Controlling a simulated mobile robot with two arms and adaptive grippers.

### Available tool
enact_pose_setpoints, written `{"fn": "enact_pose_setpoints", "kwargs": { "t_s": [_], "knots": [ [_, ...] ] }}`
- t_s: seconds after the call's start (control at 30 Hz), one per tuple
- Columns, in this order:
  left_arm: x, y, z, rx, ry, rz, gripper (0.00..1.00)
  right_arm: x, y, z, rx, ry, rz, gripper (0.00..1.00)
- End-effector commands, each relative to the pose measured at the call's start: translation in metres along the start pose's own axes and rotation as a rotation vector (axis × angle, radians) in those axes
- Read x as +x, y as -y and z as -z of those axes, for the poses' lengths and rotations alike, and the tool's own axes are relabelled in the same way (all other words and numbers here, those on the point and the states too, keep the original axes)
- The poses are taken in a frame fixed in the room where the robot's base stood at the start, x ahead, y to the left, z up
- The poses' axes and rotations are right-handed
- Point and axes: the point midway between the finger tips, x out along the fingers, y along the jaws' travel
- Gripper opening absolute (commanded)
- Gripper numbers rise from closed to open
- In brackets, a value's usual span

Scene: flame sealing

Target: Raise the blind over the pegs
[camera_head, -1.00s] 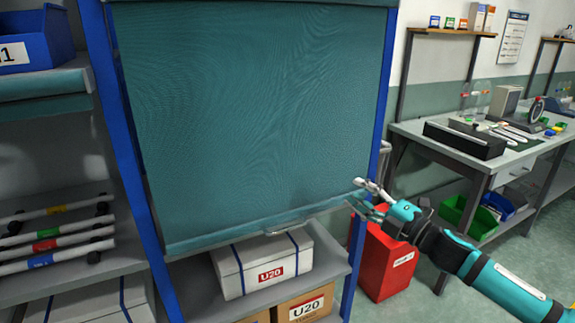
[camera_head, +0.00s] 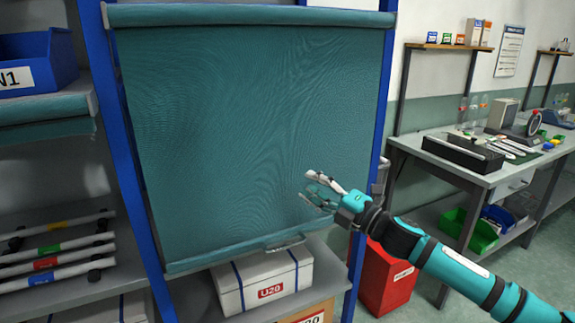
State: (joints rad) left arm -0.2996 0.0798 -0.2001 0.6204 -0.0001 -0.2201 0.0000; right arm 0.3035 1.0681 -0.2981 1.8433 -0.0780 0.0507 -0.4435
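The teal blind (camera_head: 240,130) hangs lowered across the middle shelf bay, and whatever is behind it is hidden, so no pegs show there. Its bottom bar (camera_head: 215,260) has a small metal handle (camera_head: 285,244) near the middle. The roller (camera_head: 250,16) runs along the top. My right gripper (camera_head: 312,188) is in front of the blind's lower right part, above and slightly right of the handle. Its fingers are apart with nothing between them, and it does not touch the handle. My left gripper is out of the picture.
Below the blind, a white U20 box (camera_head: 262,280) sits on a shelf. A red bin (camera_head: 388,280) stands right of the rack's blue post (camera_head: 376,110). Rods with coloured bands (camera_head: 55,248) lie on the left shelf. A workbench (camera_head: 430,150) is at the right.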

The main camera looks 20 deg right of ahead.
Motion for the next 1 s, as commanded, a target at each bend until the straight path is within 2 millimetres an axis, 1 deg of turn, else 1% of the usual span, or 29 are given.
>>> {"fn": "enact_pose_setpoints", "kwargs": {
  "t_s": [0.03,0.2,0.3,0.4,0.6,0.83,0.87,1.0],
  "knots": [
    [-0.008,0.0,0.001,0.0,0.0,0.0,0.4,0.011,-0.006,-0.002,0.002,0.003,-0.005,0.34],
    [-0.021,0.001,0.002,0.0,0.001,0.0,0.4,0.044,-0.006,-0.001,0.002,0.002,-0.005,0.34],
    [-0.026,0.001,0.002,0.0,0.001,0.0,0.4,0.06,-0.005,0.0,0.0,0.0,-0.004,0.34],
    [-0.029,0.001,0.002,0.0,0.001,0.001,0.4,0.072,-0.002,-0.001,0.002,0.002,-0.002,0.34],
    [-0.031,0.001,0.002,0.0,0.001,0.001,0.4,0.083,0.0,0.0,0.001,0.001,0.0,0.34],
    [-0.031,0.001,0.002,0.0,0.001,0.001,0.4,0.083,0.001,0.0,0.0,0.0,0.0,0.34],
    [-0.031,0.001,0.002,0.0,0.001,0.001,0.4,0.083,0.001,0.0,0.0,0.0,0.0,0.33],
    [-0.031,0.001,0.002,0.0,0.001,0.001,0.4,0.083,0.001,0.0,0.0,0.001,0.0,0.15]
  ]
}}
